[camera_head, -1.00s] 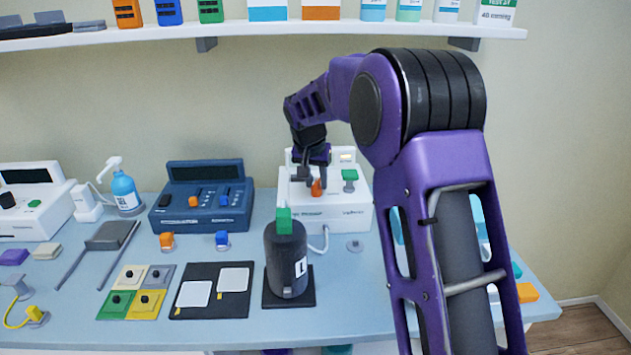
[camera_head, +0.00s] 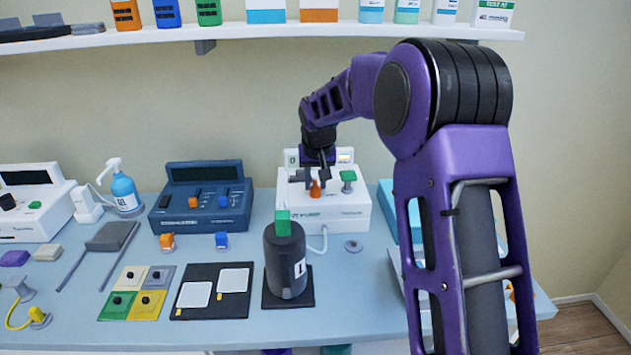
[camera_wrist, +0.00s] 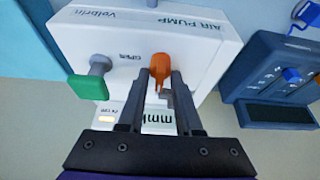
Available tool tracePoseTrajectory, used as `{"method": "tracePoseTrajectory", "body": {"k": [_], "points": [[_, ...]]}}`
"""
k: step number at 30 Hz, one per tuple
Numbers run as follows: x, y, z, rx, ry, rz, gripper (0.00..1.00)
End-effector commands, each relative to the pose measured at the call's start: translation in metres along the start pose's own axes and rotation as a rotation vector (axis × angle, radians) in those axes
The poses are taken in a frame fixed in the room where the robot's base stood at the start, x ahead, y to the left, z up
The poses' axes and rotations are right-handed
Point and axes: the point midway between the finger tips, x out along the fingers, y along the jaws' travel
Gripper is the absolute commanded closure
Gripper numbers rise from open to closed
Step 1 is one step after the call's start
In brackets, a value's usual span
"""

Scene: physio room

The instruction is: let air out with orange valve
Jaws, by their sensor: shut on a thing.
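The white air pump (camera_head: 324,213) stands at the back of the table. Its orange valve (camera_head: 315,190) is on the top; a green knob (camera_head: 348,177) stands to its right. The wrist view shows the pump (camera_wrist: 214,62) turned round, with the word OPEN beside the orange valve (camera_wrist: 160,64) and the green knob (camera_wrist: 88,86) to the left. My gripper (camera_wrist: 163,82) is shut on the orange valve, one finger on each side of it. In the head view my gripper (camera_head: 318,174) partly hides the valve.
A dark blue device (camera_head: 200,208) stands left of the pump. A black cylinder with a green top (camera_head: 286,262) stands in front, with a cable behind it. A shelf (camera_head: 260,32) with bottles and boxes runs above. My arm hides the table's right side.

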Motion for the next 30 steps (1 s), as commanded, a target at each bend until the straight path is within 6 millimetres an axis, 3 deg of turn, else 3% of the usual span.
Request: {"method": "tracePoseTrajectory", "body": {"k": [3,4,6,13,17,20,30], "points": [[0.0,0.0,0.0,-0.001,0.001,0.0,1.0],[0.0,0.0,0.0,-0.001,0.001,0.0,0.65],[0.0,0.0,0.0,-0.001,0.001,0.0,0.57],[-0.001,0.0,0.0,0.0,0.001,0.0,0.57],[-0.011,0.0,-0.001,0.0,0.003,0.001,0.57],[-0.028,0.0,-0.001,0.0,0.004,0.0,0.57],[-0.111,0.0,-0.001,0.0,0.005,0.0,0.57]]}}
